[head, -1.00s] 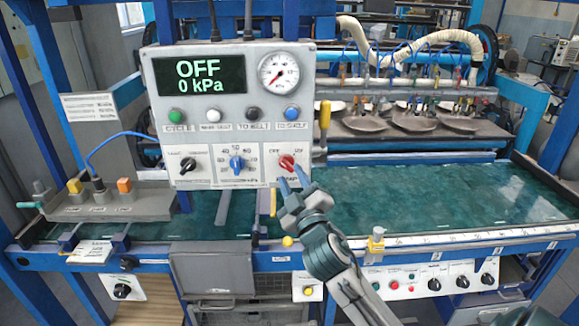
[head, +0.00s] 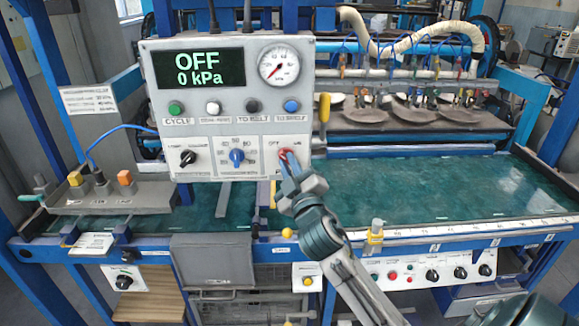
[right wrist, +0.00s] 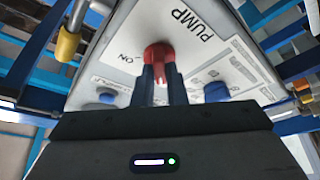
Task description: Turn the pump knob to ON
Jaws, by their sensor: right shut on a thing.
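The red pump knob (head: 286,155) is at the lower right of the grey control panel (head: 215,130) in the head view. My right gripper (head: 289,165) reaches it from below and is shut on it, hiding much of it. In the right wrist view the red knob (right wrist: 160,62) sits between the two dark fingers (right wrist: 161,85), beside the words PUMP and ON. The green display (head: 198,69) reads OFF and 0 kPa. My left gripper is not in view.
A blue knob (head: 236,157) and a black knob (head: 188,158) are left of the pump knob. A yellow handle (head: 324,107) stands just right of the panel. A pressure gauge (head: 279,64) is above. The green belt (head: 440,190) lies open behind.

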